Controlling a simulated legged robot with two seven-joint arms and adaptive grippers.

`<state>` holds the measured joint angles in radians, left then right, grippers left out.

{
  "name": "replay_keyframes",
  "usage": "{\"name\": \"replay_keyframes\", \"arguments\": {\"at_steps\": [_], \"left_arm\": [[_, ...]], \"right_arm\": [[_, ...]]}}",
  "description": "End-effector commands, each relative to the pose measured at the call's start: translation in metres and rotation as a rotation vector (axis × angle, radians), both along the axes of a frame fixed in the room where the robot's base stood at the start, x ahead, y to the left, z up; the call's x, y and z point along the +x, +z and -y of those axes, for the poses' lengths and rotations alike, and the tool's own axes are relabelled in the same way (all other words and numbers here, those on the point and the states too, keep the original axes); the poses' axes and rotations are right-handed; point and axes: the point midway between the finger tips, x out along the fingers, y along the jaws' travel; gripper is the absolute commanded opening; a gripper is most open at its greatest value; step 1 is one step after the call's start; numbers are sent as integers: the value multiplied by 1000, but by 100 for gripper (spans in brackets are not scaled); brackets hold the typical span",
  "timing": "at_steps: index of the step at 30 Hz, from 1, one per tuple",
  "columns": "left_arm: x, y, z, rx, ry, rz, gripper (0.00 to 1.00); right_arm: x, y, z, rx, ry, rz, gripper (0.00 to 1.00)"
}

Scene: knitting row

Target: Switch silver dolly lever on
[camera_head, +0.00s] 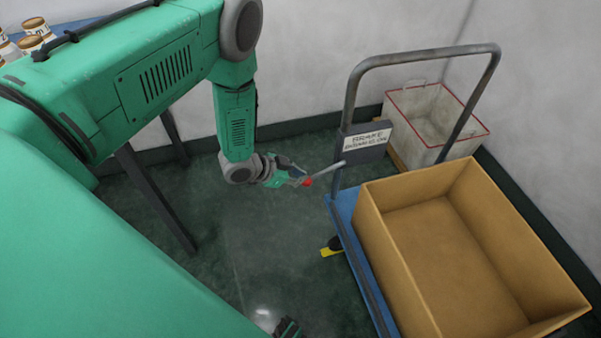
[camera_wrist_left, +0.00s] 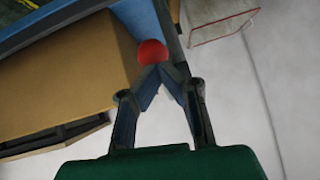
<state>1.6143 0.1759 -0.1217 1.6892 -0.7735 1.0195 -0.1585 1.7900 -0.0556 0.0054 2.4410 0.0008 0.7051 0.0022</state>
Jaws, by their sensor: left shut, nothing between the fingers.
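The dolly (camera_head: 372,276) has a blue deck and a grey push handle (camera_head: 352,85). A panel on the handle carries a label (camera_head: 367,140) that seems to read "BRAKE DOWN IS ON". The silver lever (camera_head: 331,167) sticks out left from the panel, tilted slightly down to a red ball knob (camera_head: 308,182). My left gripper (camera_head: 303,180) is at the knob, with its fingers shut and empty. In the left wrist view the red knob (camera_wrist_left: 152,53) lies just beyond the closed fingertips (camera_wrist_left: 160,70); whether they touch cannot be told.
An open, empty-looking cardboard box (camera_head: 440,245) stands on the deck. A white bin with a red rim (camera_head: 430,115) stands behind the handle. A yellow pedal (camera_head: 329,252) sits beside the deck. Jars (camera_head: 35,32) stand at upper left. Floor left of the dolly is clear.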

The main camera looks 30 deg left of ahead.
Motion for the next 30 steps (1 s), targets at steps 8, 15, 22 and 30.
{"name": "replay_keyframes", "arguments": {"at_steps": [8, 15, 22, 30], "left_arm": [[5, -36, 4, -146, 3, 170, 0], [11, -51, 8, -247, 3, 285, 0], [16, -56, 14, -239, 0, 279, 0], [18, -56, 17, -239, -2, 280, 0]], "right_arm": [[-1, -48, 1, -1, -2, -1, 40], [-1, -70, 1, -1, -1, -1, 40], [0, -78, 1, 0, -1, 0, 40], [0, -79, 1, -1, -1, 0, 40]]}}
